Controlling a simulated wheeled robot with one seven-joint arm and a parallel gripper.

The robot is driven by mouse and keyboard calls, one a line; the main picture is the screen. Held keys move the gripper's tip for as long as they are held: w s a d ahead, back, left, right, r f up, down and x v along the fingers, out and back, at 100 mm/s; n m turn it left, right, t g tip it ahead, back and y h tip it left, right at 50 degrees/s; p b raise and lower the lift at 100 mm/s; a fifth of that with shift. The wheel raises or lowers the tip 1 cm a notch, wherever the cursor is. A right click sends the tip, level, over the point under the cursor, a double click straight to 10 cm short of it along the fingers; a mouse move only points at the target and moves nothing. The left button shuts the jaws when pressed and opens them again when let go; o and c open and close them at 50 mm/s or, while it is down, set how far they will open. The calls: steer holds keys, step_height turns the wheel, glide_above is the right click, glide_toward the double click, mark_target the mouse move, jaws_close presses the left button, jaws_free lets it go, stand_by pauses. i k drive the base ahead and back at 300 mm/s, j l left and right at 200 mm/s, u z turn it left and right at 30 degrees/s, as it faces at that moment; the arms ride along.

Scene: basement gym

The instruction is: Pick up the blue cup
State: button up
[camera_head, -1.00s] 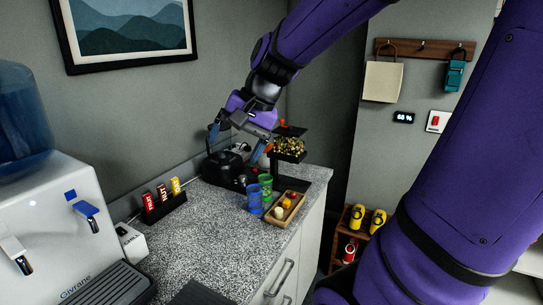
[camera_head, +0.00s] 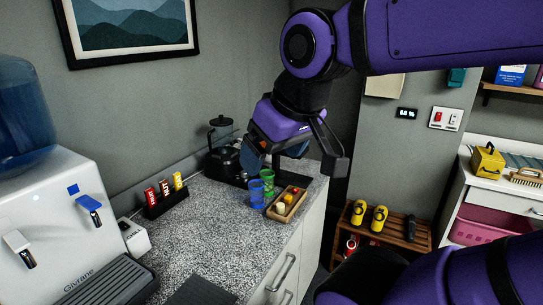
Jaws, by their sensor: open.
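The blue cup (camera_head: 256,194) stands upright on the speckled countertop (camera_head: 215,227). A green cup (camera_head: 267,181) stands close behind it, to its right. My gripper (camera_head: 292,172) is open and empty, with its fingers spread. In the picture it is above and to the right of the blue cup, apart from it. My gripper and arm cover part of the counter's far end.
A wooden tray (camera_head: 280,216) with small items lies just right of the blue cup. A black coffee maker (camera_head: 222,160) stands behind, and a rack of bars (camera_head: 164,197) is to the left. A water dispenser (camera_head: 60,205) fills the left side. The front counter is mostly clear.

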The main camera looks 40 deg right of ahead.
mark_target(257, 195)
steer(key=i+l+u, duration=0.1)
steer(key=l, duration=0.35)
steer(key=i+l+u, duration=0.1)
steer(key=l, duration=0.4)
steer(key=i+l, duration=0.1)
steer(key=l, duration=0.35)
steer(key=u, duration=0.05)
